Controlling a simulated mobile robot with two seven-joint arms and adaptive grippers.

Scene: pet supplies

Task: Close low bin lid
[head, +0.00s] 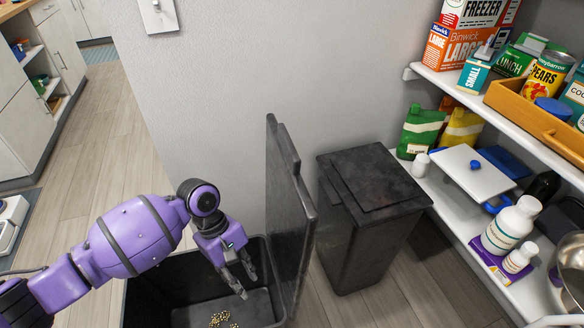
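A low dark bin (137,292) stands open at the bottom of the head view, with small tan pieces (222,319) on its floor. Its dark lid (287,208) stands upright along the bin's right side, seen nearly edge-on. My purple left arm comes in from the left. My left gripper (243,279) points down over the bin's opening, to the left of the lid and apart from it. Its grey fingers look spread with nothing between them. My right gripper is not in view.
A taller dark bin (372,180) with its lid shut stands right of the open lid, by the grey wall (250,60). White shelves (440,80) with boxes, cans and bottles fill the right side. Wooden floor (110,130) is clear at left, beside cabinets (30,110).

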